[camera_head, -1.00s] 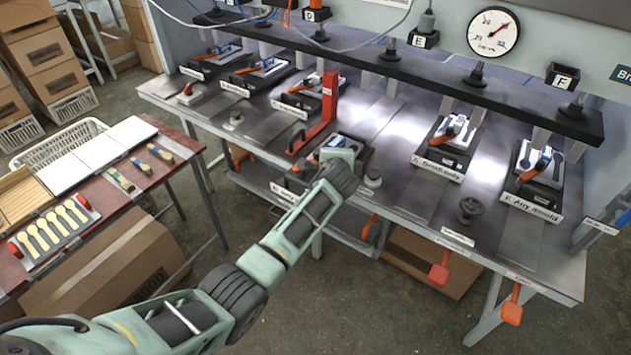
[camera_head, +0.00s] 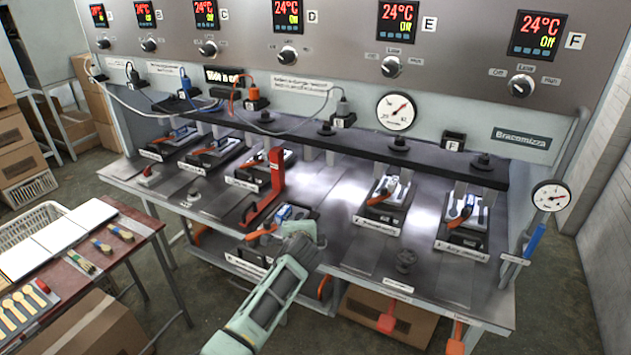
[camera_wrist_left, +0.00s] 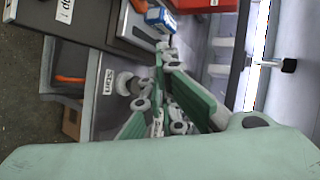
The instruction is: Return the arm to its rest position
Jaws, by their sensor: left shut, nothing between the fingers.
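My left arm (camera_head: 265,300) comes in from the bottom of the head view and reaches the front edge of the steel press bench (camera_head: 345,250). Its wrist end stands beside a press station with an orange handle (camera_head: 262,231) and a blue-and-white part (camera_head: 284,212). In the head view the fingers are largely hidden behind the wrist. In the left wrist view my left gripper (camera_wrist_left: 160,68) is shut and empty, its fingers brought together close to the blue-and-white part (camera_wrist_left: 160,19). My right gripper is in neither view.
A red upright bracket (camera_head: 275,180) stands left of the wrist. Mould stations (camera_head: 382,205) line the bench under a black bar (camera_head: 400,155). A side table (camera_head: 140,232) with wooden spoons (camera_head: 18,308) stands at left. Cardboard boxes (camera_head: 385,318) sit below. Floor at right is clear.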

